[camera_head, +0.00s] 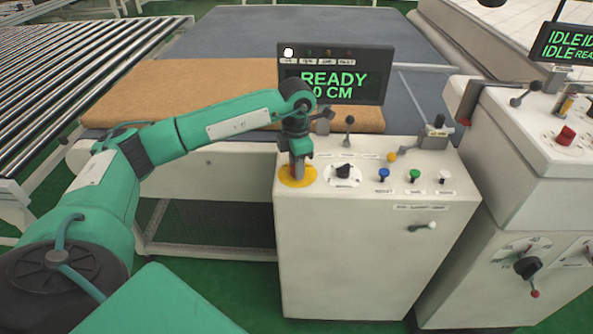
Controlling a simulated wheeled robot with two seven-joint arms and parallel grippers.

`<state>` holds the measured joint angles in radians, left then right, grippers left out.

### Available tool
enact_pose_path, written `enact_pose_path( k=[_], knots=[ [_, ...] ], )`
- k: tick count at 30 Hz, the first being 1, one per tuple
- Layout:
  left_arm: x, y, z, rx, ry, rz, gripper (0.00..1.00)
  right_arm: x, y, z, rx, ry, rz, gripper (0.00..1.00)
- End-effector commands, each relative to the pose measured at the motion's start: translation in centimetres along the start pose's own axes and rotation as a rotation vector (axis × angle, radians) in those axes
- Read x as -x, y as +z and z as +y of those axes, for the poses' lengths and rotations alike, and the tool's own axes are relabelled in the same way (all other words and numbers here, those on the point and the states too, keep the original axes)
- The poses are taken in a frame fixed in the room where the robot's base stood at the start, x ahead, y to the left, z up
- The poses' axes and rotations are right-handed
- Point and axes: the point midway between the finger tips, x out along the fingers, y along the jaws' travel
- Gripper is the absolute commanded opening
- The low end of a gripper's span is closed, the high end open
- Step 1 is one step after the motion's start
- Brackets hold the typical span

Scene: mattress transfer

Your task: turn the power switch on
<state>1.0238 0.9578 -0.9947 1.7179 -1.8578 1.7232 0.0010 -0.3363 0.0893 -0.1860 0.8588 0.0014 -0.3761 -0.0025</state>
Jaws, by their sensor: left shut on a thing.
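A white control cabinet (380,260) stands in the middle, with a row of controls on its sloping top. My left gripper (297,171) points down onto the yellow round plate (290,182) at the left end of that row. It is shut on a control there, seemingly the power switch, which the fingers hide; I cannot tell its position. The display (335,85) behind reads "READY" and "0 CM", and the leftmost lamp (288,52) above it glows white. My right gripper is not in view.
A black knob (343,171) sits just right of the gripper, then blue (384,174), green (414,175) and white (445,176) buttons. Upright levers stand behind. A tan mattress (160,90) lies behind my arm. A second cabinet (510,190) is at right.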

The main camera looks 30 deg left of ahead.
Motion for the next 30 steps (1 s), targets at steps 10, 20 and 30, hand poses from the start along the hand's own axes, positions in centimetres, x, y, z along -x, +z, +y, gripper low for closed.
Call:
enact_pose_path(
  k=[10,20,30],
  knots=[
    [0.0,0.1,0.1,-0.205,0.002,-0.004,0.11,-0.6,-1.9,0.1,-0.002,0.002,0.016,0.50],
    [0.2,0.1,0.2,-0.273,0.002,-0.004,0.11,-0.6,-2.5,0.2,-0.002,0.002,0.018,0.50],
    [0.2,0.1,0.2,-0.276,0.003,-0.004,0.11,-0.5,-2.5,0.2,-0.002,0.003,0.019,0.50]
  ],
)
